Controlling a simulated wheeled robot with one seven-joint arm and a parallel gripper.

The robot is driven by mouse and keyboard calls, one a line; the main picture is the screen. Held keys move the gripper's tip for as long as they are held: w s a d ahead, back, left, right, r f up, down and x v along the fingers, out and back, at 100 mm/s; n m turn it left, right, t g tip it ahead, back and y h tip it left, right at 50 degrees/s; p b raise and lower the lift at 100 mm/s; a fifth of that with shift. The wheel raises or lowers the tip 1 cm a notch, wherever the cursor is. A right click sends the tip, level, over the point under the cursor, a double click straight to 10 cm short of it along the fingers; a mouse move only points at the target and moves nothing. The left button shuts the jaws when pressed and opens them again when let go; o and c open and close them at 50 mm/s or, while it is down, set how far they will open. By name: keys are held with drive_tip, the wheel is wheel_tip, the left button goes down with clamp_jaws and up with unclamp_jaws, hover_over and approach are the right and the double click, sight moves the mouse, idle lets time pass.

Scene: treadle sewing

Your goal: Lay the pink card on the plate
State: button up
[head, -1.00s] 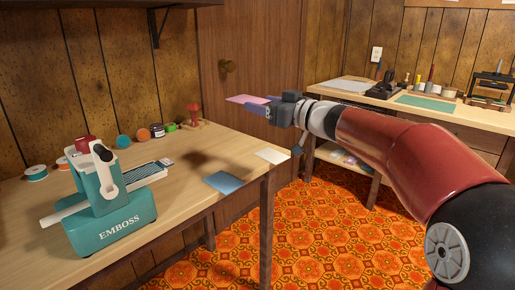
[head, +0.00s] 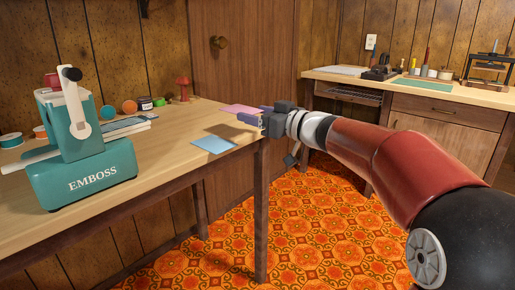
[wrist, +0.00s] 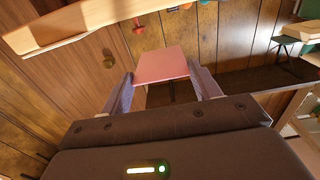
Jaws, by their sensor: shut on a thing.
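My gripper (head: 256,118) is shut on the pink card (head: 240,109), which juts out flat beyond the fingertips, over the right end of the wooden table in the head view. The card also shows between the two fingers in the wrist view (wrist: 160,65). A teal embosser (head: 84,172) marked EMBOSS stands at the left of the table, with a white and dark lever arm. A flat grey plate (head: 124,125) extends from behind it, to the left of my gripper and apart from the card. The plate's near part is hidden by the embosser.
A blue card (head: 213,144) lies near the table's front edge (head: 180,181). Spools, a jar and a red mushroom-shaped thing (head: 183,88) stand along the back. A second bench (head: 440,91) with tools is at the right. The table between embosser and blue card is clear.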

drive_tip(key=shift+f+b, duration=1)
drive_tip(key=shift+f, duration=2.05)
drive_tip(key=shift+f, duration=0.15)
drive_tip(key=o, duration=0.9)
drive_tip(key=shift+o, duration=0.2)
drive_tip(key=shift+r, duration=0.2)
drive_tip(key=p+v, duration=0.1)
drive_tip(key=v, duration=1.1)
